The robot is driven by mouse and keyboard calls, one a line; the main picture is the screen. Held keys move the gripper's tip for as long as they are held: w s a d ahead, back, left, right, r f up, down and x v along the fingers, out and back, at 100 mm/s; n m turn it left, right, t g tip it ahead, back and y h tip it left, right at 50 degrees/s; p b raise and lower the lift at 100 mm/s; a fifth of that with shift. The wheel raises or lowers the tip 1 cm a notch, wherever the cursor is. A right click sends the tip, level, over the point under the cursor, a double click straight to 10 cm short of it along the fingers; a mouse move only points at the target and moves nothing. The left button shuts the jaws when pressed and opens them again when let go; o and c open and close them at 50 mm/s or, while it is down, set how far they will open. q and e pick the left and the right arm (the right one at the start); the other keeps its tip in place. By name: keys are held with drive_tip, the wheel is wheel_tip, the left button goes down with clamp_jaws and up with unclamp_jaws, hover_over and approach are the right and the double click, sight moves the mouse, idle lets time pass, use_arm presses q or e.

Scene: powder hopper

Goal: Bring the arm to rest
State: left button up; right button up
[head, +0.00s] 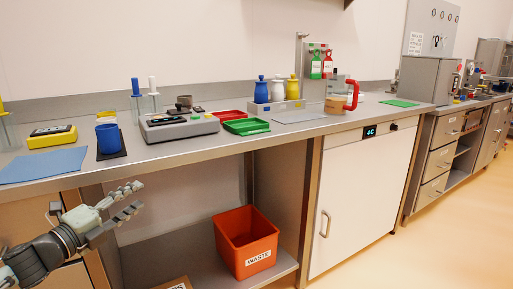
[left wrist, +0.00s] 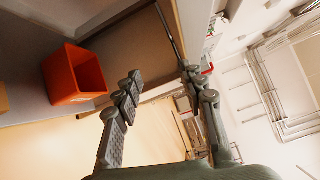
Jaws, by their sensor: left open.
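My left gripper (head: 128,204) is in the lower left of the head view, in front of the bench and below the level of its top. Its fingers are apart with nothing between them, and it points to the right. In the left wrist view, my left gripper (left wrist: 162,82) shows its two fingers spread and empty. My right gripper is in neither view.
The steel bench top (head: 190,152) runs close above my left gripper. An orange waste bin (head: 228,250) stands on the lower shelf to its right, also seen in the left wrist view (left wrist: 58,78). A blue cup (head: 107,138) stands near the bench's front edge. Open floor (head: 410,262) lies at right.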

use_arm(q)
drive_tip(key=s+f+n+g+y, duration=0.25)
drive_tip(key=s+f+n, duration=0.2)
drive_tip(key=f, duration=0.35)
drive_tip(key=s+a+f+n+g+y, duration=0.1)
drive_tip(key=s+f+n+y, duration=0.2)
drive_tip(key=f+n, duration=0.4)
drive_tip(key=s+f+n+g+y, duration=0.2)
drive_tip(key=s+f+n+y, duration=0.15)
drive_tip(key=f, duration=0.65)
drive_tip(key=s+d+f+n+g, duration=0.2)
drive_tip(key=s+f+n+g, duration=0.2)
drive_tip(key=s+f, duration=0.3)
drive_tip(key=s+d+f+n+g, duration=0.2)
drive_tip(key=s+f+n+g, duration=0.2)
drive_tip(key=s, duration=1)
wheel_tip(320, 180, down, 3)
drive_tip(key=shift+s+d+f+n+p, duration=0.1)
drive_tip(key=shift+s+d+n+p, duration=0.1)
drive_tip(key=shift+s+n+p, duration=0.15)
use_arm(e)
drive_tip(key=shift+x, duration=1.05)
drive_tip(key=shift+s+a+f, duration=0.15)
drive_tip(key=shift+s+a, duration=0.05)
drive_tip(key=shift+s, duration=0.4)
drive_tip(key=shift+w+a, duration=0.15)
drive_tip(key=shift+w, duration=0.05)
